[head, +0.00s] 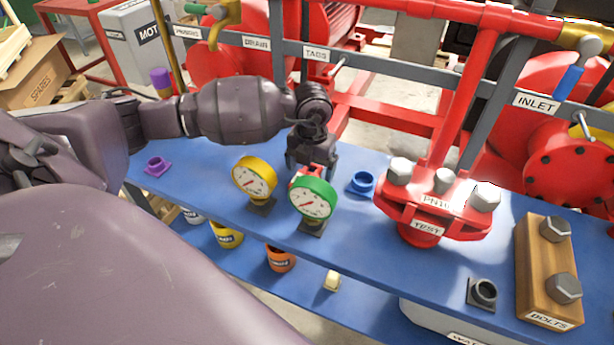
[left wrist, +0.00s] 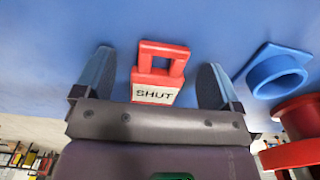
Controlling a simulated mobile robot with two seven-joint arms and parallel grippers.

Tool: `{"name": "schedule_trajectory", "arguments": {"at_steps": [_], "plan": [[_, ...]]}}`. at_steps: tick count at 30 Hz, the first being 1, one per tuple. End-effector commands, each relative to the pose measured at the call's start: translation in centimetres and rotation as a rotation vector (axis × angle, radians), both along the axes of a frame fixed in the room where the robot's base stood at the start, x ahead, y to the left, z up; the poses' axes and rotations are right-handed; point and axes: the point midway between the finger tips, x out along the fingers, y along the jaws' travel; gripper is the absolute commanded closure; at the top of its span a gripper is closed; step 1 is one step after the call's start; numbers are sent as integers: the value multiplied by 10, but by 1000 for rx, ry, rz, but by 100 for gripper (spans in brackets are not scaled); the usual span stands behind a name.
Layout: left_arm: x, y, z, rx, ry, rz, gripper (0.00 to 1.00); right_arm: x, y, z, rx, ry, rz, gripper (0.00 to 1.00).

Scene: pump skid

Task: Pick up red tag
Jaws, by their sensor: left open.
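The red tag (left wrist: 156,93) has a square loop and a white label reading SHUT. In the left wrist view it lies between the two fingers of my left gripper (left wrist: 158,78), with gaps on both sides. The gripper is open and not closed on it. In the head view my left gripper (head: 309,172) reaches down to the blue bench top, behind the green gauge (head: 313,198). Only a bit of the red tag (head: 299,178) shows there, partly hidden by the gripper and the gauge. My right gripper is not in view.
A yellow gauge (head: 254,177) stands left of the green one. A blue ring fitting (head: 362,183) sits close on the right, then the red flanged TEST unit (head: 428,203). A wooden bolts block (head: 533,272) is at far right. A purple fitting (head: 157,165) sits at the left.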

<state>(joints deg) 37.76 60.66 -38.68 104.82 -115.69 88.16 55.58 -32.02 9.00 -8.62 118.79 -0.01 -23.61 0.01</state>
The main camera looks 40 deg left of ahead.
Motion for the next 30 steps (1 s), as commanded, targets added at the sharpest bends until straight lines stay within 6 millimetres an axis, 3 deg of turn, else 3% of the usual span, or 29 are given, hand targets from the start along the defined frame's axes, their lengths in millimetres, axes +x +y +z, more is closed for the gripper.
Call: {"name": "schedule_trajectory", "arguments": {"at_steps": [7, 17, 25, 30], "plan": [[0, 0, -1, 0, -2, 0, 14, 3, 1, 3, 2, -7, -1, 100], [0, 0, 0, 0, -2, 0, 64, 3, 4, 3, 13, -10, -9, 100], [1, 0, 2, 1, -3, 0, 65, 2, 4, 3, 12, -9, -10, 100], [1, 1, 19, 2, -8, 0, 65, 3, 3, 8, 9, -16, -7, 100]]}}
